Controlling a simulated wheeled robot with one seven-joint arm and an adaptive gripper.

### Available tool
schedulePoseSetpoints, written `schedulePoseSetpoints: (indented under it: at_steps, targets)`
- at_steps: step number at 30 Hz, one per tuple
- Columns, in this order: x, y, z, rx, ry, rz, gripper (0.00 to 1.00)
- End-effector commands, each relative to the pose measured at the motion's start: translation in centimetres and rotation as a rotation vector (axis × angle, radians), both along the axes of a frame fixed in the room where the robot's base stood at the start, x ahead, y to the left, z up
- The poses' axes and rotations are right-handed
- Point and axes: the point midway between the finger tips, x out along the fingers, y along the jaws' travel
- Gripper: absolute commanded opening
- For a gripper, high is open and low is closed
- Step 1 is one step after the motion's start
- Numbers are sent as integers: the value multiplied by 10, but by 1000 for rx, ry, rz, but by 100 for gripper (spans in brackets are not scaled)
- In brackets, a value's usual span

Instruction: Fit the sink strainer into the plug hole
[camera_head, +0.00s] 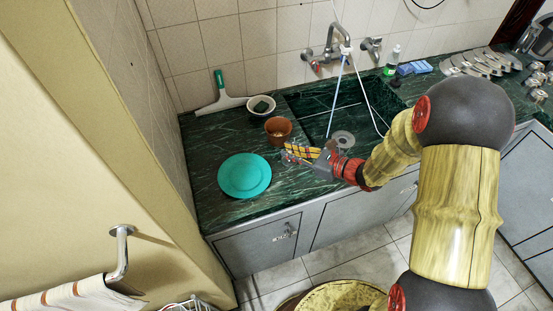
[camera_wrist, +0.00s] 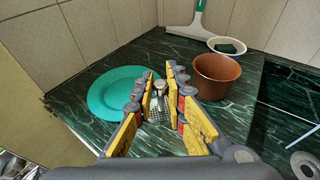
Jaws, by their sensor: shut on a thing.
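The sink strainer (camera_wrist: 158,109) is a small metal piece with a perforated body and a round knob on top. In the wrist view it sits between the two yellow-padded fingers of my gripper (camera_wrist: 160,78), which is shut on it. In the head view my gripper (camera_head: 288,153) is over the green counter, left of the sink, and the strainer is hard to make out there. The plug hole (camera_head: 343,139) is a grey ring in the dark green sink, right of my gripper. It also shows at the lower right of the wrist view (camera_wrist: 305,165).
A teal plate (camera_head: 244,175) lies left of my gripper. A brown pot (camera_head: 278,129) stands just behind it, with a white bowl (camera_head: 261,106) and a squeegee (camera_head: 221,96) farther back.

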Motion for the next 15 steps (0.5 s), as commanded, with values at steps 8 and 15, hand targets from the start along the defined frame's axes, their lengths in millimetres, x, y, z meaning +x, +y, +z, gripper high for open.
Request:
schedulePoseSetpoints:
  at_steps: [8,15]
  targets:
    - [40,21,-46,1,3,1,0]
    - [52,26,-59,0,1,-1,0]
